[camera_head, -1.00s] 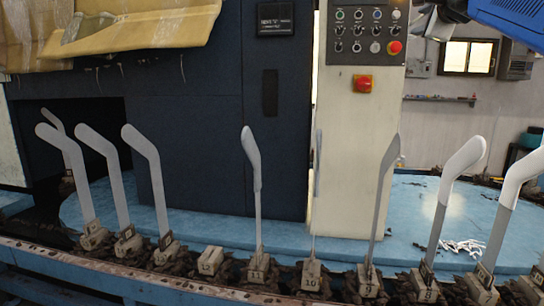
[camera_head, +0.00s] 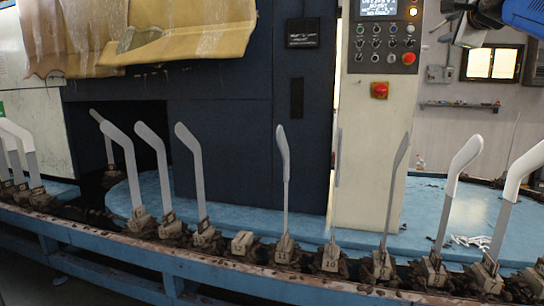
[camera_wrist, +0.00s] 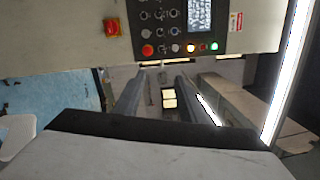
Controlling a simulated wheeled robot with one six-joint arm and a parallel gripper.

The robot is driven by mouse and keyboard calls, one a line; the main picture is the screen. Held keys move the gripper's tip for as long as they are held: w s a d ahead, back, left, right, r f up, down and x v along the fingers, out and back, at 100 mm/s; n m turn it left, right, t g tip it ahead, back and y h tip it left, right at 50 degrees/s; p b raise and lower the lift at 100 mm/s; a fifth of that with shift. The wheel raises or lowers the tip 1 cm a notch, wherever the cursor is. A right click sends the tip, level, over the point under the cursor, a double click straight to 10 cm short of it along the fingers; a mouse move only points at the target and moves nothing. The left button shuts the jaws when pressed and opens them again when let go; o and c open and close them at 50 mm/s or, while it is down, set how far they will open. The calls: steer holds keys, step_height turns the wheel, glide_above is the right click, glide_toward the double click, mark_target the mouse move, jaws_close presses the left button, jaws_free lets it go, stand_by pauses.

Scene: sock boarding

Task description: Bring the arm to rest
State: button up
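My arm shows at the top right of the head view as a blue link with a dark grey end. My gripper (camera_head: 470,32) is that dark end, raised in front of the back wall and clear of the row of formers. Its fingertips are hard to make out there. In the wrist view, two dark grey fingers (camera_wrist: 161,82) stand apart with a visible gap and nothing between them. The gripper looks open and empty.
Foot-shaped formers (camera_head: 285,165) stand in a row along a blue rail (camera_head: 150,262); some at the right have white tops. One base (camera_head: 243,242) has no former. A control panel (camera_head: 384,38) and dark blue machine stand behind. The wrist view shows the panel (camera_wrist: 185,25) close by.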

steer(key=s+a+f+n+g+y, duration=0.15)
steer(key=s+a+f+n, duration=0.25)
steer(key=f, duration=0.8)
steer(key=s+a+f+n+g+y, duration=0.1)
steer(key=s+a+f+n+g, duration=0.3)
steer(key=f, duration=0.7)
steer(key=s+a+f+n+g+y, duration=0.1)
steer(key=s+a+f+n, duration=0.35)
steer(key=f, duration=0.75)
steer(key=s+a+f+n+g, duration=0.2)
steer(key=s+f+n, duration=0.3)
steer(key=s+f, duration=0.5)
steer(key=s+a+f+n+g, duration=0.2)
steer(key=s+f+n+g, duration=0.2)
steer(key=s+f, duration=0.7)
step_height(320, 180, down, 8)
steer(key=shift+a+f+n+g, duration=0.15)
steer(key=shift+a+n+g, duration=0.2)
steer(key=shift+n, duration=0.4)
